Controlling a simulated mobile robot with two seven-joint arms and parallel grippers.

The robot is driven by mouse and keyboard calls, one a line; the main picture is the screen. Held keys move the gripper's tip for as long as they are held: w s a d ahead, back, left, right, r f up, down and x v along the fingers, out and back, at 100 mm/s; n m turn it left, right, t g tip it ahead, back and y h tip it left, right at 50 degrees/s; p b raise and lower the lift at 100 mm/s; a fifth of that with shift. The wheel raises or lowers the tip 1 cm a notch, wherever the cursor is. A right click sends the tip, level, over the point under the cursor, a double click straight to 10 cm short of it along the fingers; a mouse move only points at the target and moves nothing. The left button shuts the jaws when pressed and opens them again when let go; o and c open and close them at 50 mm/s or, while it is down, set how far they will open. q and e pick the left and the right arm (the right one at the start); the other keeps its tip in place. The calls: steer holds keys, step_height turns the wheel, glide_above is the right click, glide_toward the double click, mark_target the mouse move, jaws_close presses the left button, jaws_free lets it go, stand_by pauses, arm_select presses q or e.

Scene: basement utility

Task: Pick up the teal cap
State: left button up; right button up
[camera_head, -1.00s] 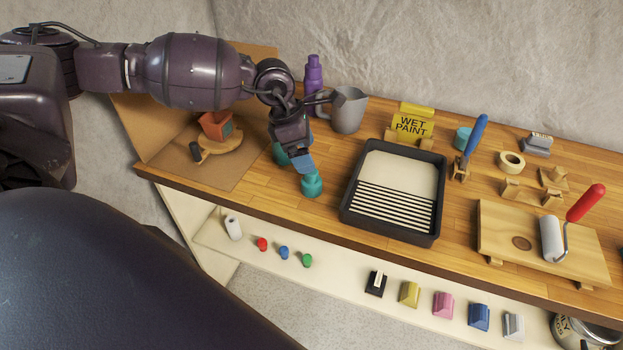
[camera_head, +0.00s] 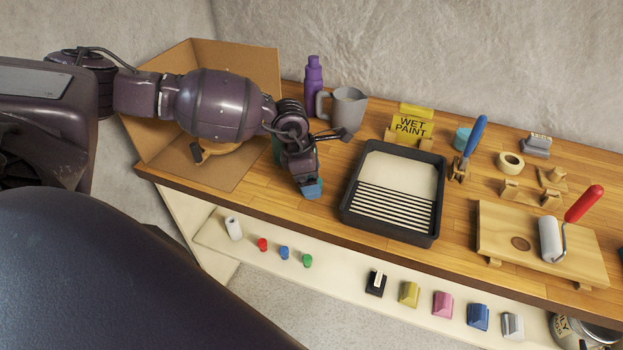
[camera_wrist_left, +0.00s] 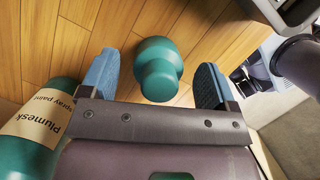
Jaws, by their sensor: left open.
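The teal cap (camera_wrist_left: 158,70) stands on the wooden bench top in the left wrist view, between the blue fingers of my left gripper (camera_wrist_left: 157,62). Clear gaps show between it and both fingers, so the gripper is open and not holding it. In the head view my left gripper (camera_head: 312,189) points down at the bench near its front edge and hides the cap. A teal spray paint can (camera_wrist_left: 28,130) lies close beside the left finger in the wrist view. In the head view the can is mostly hidden behind my wrist. My right gripper is not in view.
A black paint tray (camera_head: 345,212) is just right of my gripper. A grey jug (camera_head: 349,108) and purple bottle (camera_head: 314,75) stand behind it. An open cardboard box (camera_head: 262,70) is at left. Bare bench lies between gripper and tray.

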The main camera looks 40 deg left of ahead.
arm_select(q)
steer(key=shift+x, duration=1.05)
steer(key=shift+a, duration=0.1)
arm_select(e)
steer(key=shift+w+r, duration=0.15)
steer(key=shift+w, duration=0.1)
arm_select(q)
steer(key=shift+c, duration=0.4)
steer(key=c, duration=0.7)
steer(key=shift+c, duration=1.3)
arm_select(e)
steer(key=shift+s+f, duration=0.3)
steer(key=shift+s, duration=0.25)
arm_select(q)
steer(key=shift+r, duration=0.15)
